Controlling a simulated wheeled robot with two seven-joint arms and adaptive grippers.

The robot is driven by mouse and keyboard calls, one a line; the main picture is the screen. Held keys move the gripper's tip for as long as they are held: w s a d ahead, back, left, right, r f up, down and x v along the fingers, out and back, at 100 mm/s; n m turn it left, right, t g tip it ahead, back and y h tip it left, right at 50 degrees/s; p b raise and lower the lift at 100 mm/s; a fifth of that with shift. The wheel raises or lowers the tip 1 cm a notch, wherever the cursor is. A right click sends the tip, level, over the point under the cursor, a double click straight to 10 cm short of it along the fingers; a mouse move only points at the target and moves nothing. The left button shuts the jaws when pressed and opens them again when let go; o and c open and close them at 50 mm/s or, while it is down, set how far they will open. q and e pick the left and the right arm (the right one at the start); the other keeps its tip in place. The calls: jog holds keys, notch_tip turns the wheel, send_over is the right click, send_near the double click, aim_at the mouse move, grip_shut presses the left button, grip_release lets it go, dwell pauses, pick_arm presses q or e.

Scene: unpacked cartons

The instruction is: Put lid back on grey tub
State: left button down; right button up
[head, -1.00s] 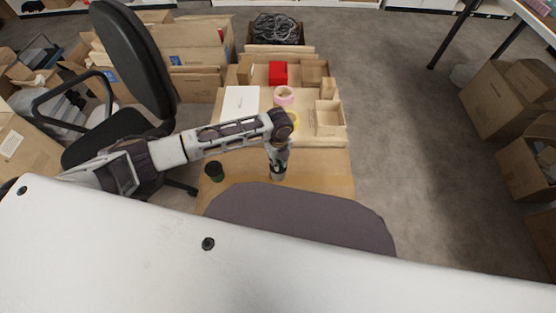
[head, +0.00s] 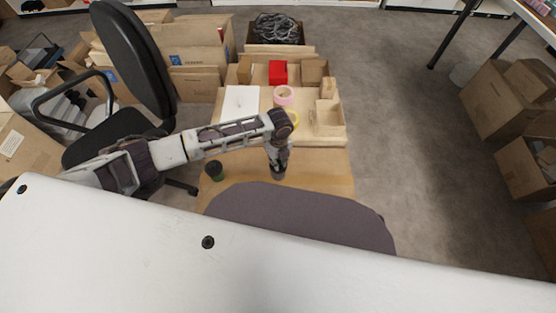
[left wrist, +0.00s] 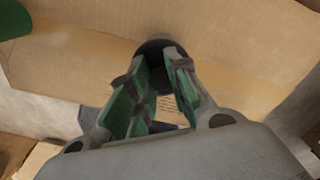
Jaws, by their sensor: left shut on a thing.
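My left gripper (head: 278,164) points down over the cardboard surface and is shut on a dark round lid. In the left wrist view the lid (left wrist: 153,46) shows between and beyond the fingertips (left wrist: 158,66). The grey tub (head: 278,176) stands directly below the gripper, mostly hidden by the fingers and lid. The lid is at the top of the tub; I cannot tell whether it is seated. My right gripper is not in view.
A green tub with a dark top (head: 215,171) stands to the left; its green side shows in the left wrist view (left wrist: 16,18). The cardboard to the right is clear.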

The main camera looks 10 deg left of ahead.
pick_arm(q)
jog(key=shift+f+p, duration=0.2)
jog(key=shift+p, duration=0.85)
dwell(2.1)
dwell(0.3)
jog(key=c, duration=0.8)
grip_release()
jog(key=shift+r, duration=0.2)
jog(key=shift+r+p, duration=3.35)
jog(key=shift+p, duration=0.5)
grip_shut()
